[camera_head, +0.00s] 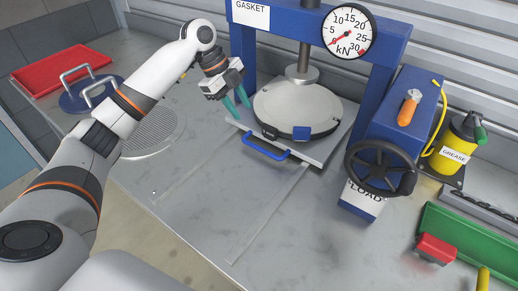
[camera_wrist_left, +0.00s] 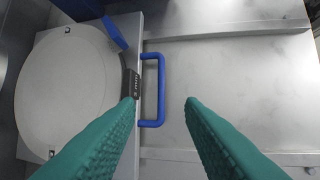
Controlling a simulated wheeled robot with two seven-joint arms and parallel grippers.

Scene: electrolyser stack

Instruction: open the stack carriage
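The stack carriage is a grey plate (camera_head: 312,155) under the blue press frame, with a round pale disc (camera_head: 298,108) on it. Its blue handle (camera_head: 266,153) sticks out from the front edge. My left gripper (camera_head: 239,109), with teal fingers, is above and left of the handle, near the plate's left corner. In the left wrist view the fingers (camera_wrist_left: 160,100) are spread apart with nothing between their tips, and the blue handle (camera_wrist_left: 161,90) shows beyond them, untouched as far as I can see. My right gripper is out of view.
A gauge (camera_head: 348,31) reading kN sits on the press. A black handwheel (camera_head: 381,169) stands right of the carriage. A yellow grease can (camera_head: 456,140), a green tray (camera_head: 470,240) and a red block (camera_head: 436,249) are further right. The bench (camera_head: 240,210) before the handle is clear.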

